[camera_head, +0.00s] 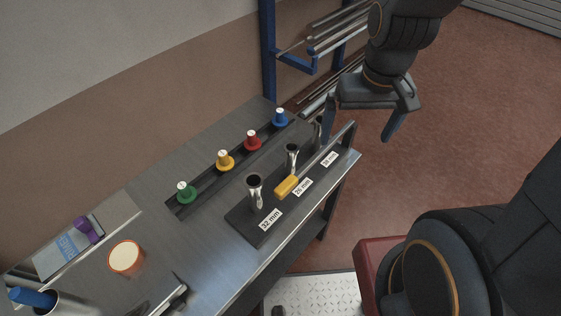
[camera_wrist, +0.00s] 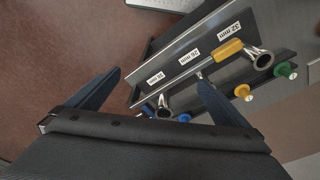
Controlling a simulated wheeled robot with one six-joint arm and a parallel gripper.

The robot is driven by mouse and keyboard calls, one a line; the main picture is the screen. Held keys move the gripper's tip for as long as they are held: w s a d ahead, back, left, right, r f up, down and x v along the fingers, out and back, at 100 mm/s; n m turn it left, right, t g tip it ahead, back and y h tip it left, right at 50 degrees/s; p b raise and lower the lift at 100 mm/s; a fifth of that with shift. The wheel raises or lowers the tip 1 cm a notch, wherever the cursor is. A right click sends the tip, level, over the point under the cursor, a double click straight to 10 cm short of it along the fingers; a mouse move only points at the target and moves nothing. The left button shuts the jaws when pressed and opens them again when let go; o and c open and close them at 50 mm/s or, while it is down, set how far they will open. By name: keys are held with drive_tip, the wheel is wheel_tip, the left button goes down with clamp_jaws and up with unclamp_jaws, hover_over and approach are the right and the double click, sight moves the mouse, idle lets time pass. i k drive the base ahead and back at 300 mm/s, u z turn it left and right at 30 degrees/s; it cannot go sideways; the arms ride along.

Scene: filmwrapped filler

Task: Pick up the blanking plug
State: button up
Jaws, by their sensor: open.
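Several coloured plugs stand in a dark rail on the workbench in the head view: a green plug (camera_head: 186,193), a yellow plug (camera_head: 225,161), a red plug (camera_head: 252,141) and a blue plug (camera_head: 280,118). I cannot tell which one is the blanking plug. The wrist view shows the green plug (camera_wrist: 286,70), yellow plug (camera_wrist: 242,91) and blue plug (camera_wrist: 184,118); the red one is not visible there. My gripper (camera_head: 361,130) is open and empty above the bench's far right end, to the right of the blue plug. Its fingers (camera_wrist: 160,80) are spread in the wrist view.
A dark rack (camera_head: 247,227) holds chrome tubes labelled 32 mm, 26 mm and a smaller size. A yellow-handled rod (camera_head: 287,186) lies along it. A purple knob (camera_head: 83,227), an orange-rimmed disc (camera_head: 126,257) and a blue-handled item (camera_head: 32,297) are at the left. Blue shelving stands behind.

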sight(226, 162)
drive_tip(key=k, duration=0.5)
drive_tip(key=z, duration=0.95)
drive_tip(key=i, duration=0.75)
drive_tip(key=u, duration=1.9)
